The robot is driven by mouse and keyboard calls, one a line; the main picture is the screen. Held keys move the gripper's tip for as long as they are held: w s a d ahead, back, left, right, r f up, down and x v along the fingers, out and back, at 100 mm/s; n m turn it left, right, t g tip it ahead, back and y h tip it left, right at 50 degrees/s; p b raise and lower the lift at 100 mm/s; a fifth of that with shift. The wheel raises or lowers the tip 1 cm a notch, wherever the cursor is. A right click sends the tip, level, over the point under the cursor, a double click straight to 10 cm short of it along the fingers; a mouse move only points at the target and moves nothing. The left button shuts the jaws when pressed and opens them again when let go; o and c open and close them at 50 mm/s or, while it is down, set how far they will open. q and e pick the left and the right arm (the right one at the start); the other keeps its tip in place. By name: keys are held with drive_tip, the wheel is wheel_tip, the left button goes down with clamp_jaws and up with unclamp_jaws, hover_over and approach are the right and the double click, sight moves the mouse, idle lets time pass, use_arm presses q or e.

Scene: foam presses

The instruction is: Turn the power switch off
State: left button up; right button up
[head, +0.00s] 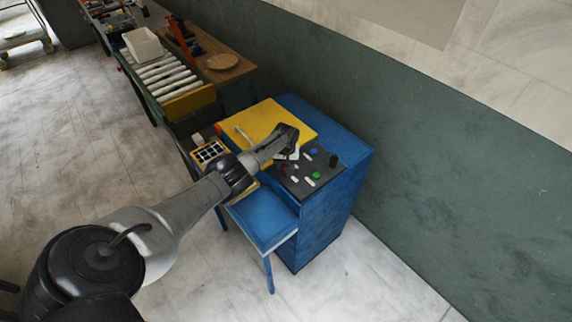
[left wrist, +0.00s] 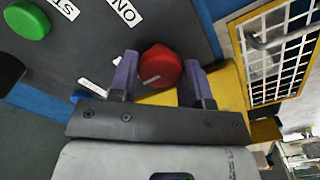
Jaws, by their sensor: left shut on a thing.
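The dark control panel (head: 302,184) is on top of the blue machine. A red knob (left wrist: 160,66) on the panel sits between the two fingers of my left gripper (left wrist: 158,82), which is shut on it. In the head view my left gripper (head: 291,153) is at the panel's far-left edge and hides the knob. White labels lie near the knob; one reads "ON" (left wrist: 124,12). Which way the knob is turned cannot be told. A green button (left wrist: 27,20) is farther along the panel and shows in the head view too (head: 316,175). My right gripper is not in view.
A blue button (head: 314,151) and a black knob (head: 333,160) stand on the panel. A yellow plate (head: 262,120) lies beside it. A blue side table (head: 262,218) and a yellow-framed grid (head: 210,151) are in front. The floor right of the machine is clear.

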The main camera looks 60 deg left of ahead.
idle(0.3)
use_arm(q)
drive_tip(key=o, duration=0.9)
drive_tip(key=shift+r, duration=0.1)
drive_tip(key=shift+r, duration=0.3)
wheel_tip(320, 180, up, 6)
drive_tip(key=p, duration=0.3)
drive_tip(key=shift+a+f, duration=0.1)
drive_tip(key=shift+f, duration=0.05)
wheel_tip(320, 180, up, 7)
drive_tip(key=shift+r, duration=0.2)
